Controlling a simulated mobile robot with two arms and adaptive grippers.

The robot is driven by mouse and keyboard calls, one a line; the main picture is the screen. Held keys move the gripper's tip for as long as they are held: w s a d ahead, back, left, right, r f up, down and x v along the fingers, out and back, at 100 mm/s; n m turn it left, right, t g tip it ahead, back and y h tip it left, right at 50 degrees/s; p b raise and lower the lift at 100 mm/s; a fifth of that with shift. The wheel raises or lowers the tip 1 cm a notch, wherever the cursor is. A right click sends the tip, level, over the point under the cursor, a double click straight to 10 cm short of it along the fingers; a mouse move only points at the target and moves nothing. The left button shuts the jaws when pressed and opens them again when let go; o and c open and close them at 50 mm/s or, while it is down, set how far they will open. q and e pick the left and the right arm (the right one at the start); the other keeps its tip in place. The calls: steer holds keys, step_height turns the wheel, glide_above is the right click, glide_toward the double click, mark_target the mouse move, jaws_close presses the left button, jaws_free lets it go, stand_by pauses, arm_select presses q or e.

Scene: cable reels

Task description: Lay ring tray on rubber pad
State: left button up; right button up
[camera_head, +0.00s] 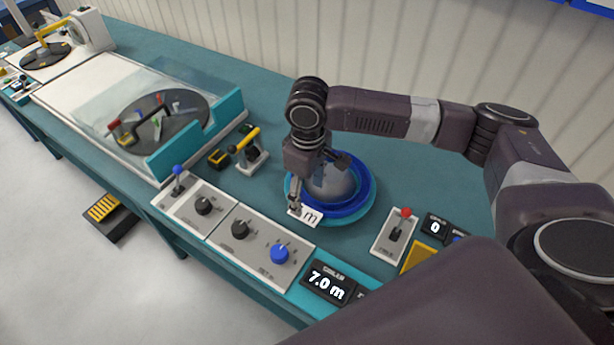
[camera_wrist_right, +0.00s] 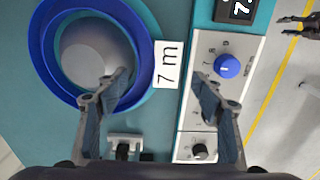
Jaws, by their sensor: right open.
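A round blue ring tray (camera_head: 364,203) lies on the teal bench, around a grey dome (camera_head: 330,182). A white card marked "7 m" (camera_wrist_right: 167,63) is at its edge. My right gripper (camera_head: 318,185) is open above the tray's near side. In the right wrist view, its fingers (camera_wrist_right: 163,85) are spread apart, one over the tray's inside and one beyond the card, over the grey panel. It holds nothing. I cannot make out which surface is the rubber pad. Dark prongs (camera_wrist_right: 298,25) at the right edge of the right wrist view may be my left gripper; their state is unclear.
A grey control panel (camera_head: 255,238) with knobs runs along the front edge. A "7.0 m" display (camera_head: 328,285) and a red-knobbed switch (camera_head: 397,232) stand nearby. A yellow-handled tool (camera_head: 246,150) stands left of the tray, beside a clear-fronted reel station (camera_head: 180,120).

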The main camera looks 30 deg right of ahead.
mark_target(308, 209)
steer(key=shift+s+d+f, duration=0.1)
steer(key=shift+s+f, duration=0.05)
steer(key=shift+f, duration=0.6)
step_height(308, 209, down, 3)
steer(key=shift+r, duration=0.2)
steer(key=shift+w+f+p, duration=0.25)
steer(key=shift+f+p, duration=0.1)
steer(key=shift+f, duration=0.6)
steer(key=c, duration=0.5)
steer(key=shift+c, duration=1.4)
steer(key=o, duration=0.5)
steer(key=shift+c, duration=0.2)
arm_select(q)
steer(key=shift+w+d+r, duration=0.35)
steer(key=shift+w+r, duration=0.15)
steer(key=shift+w, duration=0.15)
arm_select(e)
jaws_close()
arm_select(q)
steer(key=shift+r, duration=0.1)
arm_select(e)
steer(key=shift+r, duration=0.1)
